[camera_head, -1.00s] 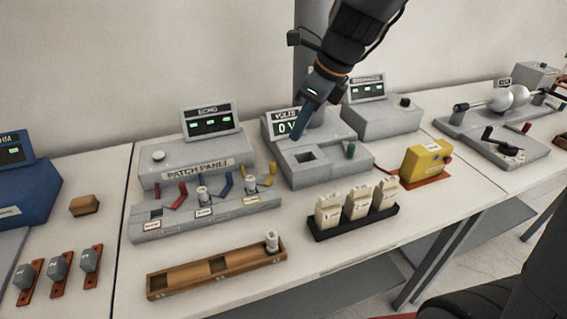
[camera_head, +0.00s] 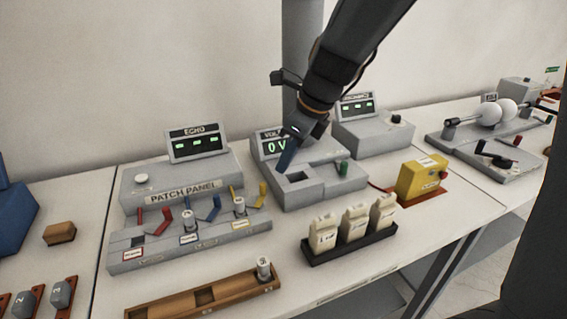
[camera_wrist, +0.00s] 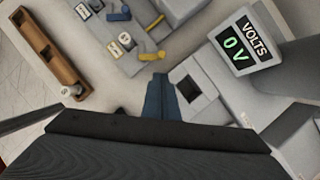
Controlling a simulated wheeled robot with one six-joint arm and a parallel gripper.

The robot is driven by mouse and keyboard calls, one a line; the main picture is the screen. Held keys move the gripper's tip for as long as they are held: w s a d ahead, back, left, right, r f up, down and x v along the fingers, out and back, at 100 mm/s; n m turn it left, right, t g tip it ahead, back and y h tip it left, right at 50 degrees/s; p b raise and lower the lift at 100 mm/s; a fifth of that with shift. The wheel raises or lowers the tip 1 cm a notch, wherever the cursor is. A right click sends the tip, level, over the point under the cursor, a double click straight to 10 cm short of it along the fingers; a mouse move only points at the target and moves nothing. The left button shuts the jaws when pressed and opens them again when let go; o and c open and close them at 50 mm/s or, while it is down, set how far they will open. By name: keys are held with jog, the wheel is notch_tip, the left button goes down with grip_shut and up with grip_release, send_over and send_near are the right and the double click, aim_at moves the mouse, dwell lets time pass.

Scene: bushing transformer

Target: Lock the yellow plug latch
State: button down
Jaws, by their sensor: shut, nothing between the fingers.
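The grey patch panel (camera_head: 180,192) stands at centre left with red, blue and yellow levers. The yellow latch (camera_head: 263,193) is the bent lever at its right end; in the wrist view it shows as a yellow lever (camera_wrist: 150,56). The plug (camera_head: 239,207) sits upright in the socket beside it, and another plug (camera_head: 187,220) sits in the blue position. My gripper (camera_head: 282,168) is shut and empty, above the front of the VOLTS unit, right of and apart from the yellow latch. Its blue fingers (camera_wrist: 160,80) point toward the lever in the wrist view.
The VOLTS unit (camera_head: 327,185), reading 0 V, stands right of the panel. A wooden rack (camera_head: 172,302) holding a third plug lies in front. A black tray (camera_head: 352,245) of white bottles and a yellow box (camera_head: 421,178) stand to the right.

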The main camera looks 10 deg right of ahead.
jog(key=x, duration=0.8)
jog(key=shift+a, duration=0.1)
